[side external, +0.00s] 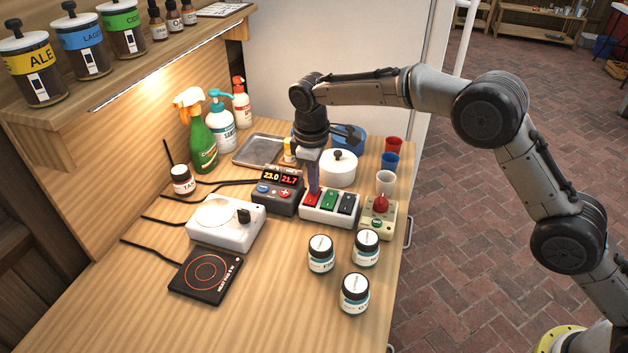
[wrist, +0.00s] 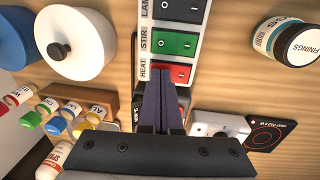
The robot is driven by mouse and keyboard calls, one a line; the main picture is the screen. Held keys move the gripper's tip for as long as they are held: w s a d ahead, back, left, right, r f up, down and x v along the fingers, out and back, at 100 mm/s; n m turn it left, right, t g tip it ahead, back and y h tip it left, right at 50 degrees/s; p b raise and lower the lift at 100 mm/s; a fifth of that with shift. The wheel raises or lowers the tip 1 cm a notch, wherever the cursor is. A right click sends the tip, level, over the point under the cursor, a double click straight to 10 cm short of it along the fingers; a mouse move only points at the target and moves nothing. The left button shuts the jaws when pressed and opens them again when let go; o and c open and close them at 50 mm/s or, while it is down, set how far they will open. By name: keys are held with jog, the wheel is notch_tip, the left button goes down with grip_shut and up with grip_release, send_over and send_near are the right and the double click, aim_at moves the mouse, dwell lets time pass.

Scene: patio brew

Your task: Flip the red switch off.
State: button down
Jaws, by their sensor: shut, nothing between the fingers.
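A white switch strip (side external: 328,215) stands on the wooden table with a red, a green and a black rocker switch in a row. The red switch (side external: 309,201) is at the left end; in the wrist view it (wrist: 181,74) sits beside the label HEAT. The green switch (wrist: 176,43) is beside STIR. My gripper (side external: 314,192) points down with its fingers shut and empty. Its fingertips (wrist: 163,74) are at the red switch and cover part of it. I cannot tell whether they touch it, or which way the rocker is tilted.
A two-display controller (side external: 278,192) stands close left of the strip. A beige box with a red button (side external: 381,204) stands close right. A white pot (side external: 338,170) is behind.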

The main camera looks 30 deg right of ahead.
jog(key=shift+w+d+f, duration=0.1)
jog(key=shift+f, duration=0.05)
jog(key=shift+s+a+r, duration=0.2)
jog(key=shift+s+a, duration=0.4)
dwell(0.3)
notch_tip(320, 180, up, 14)
jog(key=w+d, duration=0.1)
jog(key=shift+w+d, duration=0.15)
dwell(0.4)
jog(key=shift+f, duration=0.1)
